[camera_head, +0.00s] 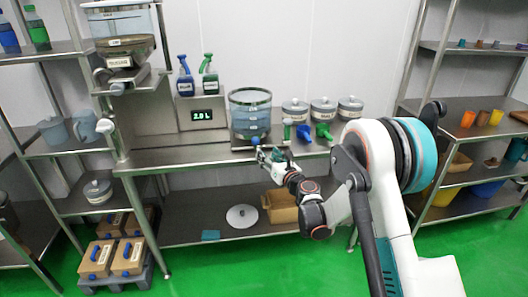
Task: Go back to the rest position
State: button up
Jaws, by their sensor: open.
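My gripper (264,155) is at the end of my outstretched arm, which comes in from the right. It is small in the picture, open, and no object shows between its fingers. It is at the front edge of the steel worktable (190,154), just below a clear round vessel (250,113) with a blue tap at its base. Whether the gripper touches the tap or the table edge cannot be told.
Grey lidded pots (295,109) stand right of the vessel. Shelf racks stand at both sides. Boxes (128,257) sit on a pallet at lower left. Green floor is clear in front.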

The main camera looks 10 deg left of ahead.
jog(key=shift+s+d, duration=0.15)
jog(key=shift+s, duration=0.05)
jog(key=s+d+r+n+g+h, duration=0.15)
jog(key=s+d+r+n, duration=0.25)
jog(key=s+r+n, duration=0.4)
jog(key=s+d+r+n+g+h, duration=0.1)
jog(key=s+d+r+n+g, duration=0.3)
jog(key=s+r+n, duration=0.45)
jog(key=s+d+f+n+h, duration=0.1)
jog(key=s+d+n, duration=0.4)
jog(key=s, duration=0.5)
jog(key=s+d+f+n+g+h, duration=0.1)
jog(key=s+d+n+h, duration=0.3)
jog(key=s+d, duration=0.4)
jog(key=s+d+f+n+g+h, duration=0.1)
jog(key=s+d+f+n+h, duration=0.2)
jog(key=s, duration=1)
jog(key=d+n, duration=0.2)
jog(key=d, duration=0.2)
jog(key=shift+d+n, duration=0.15)
jog(key=shift+n, duration=0.2)
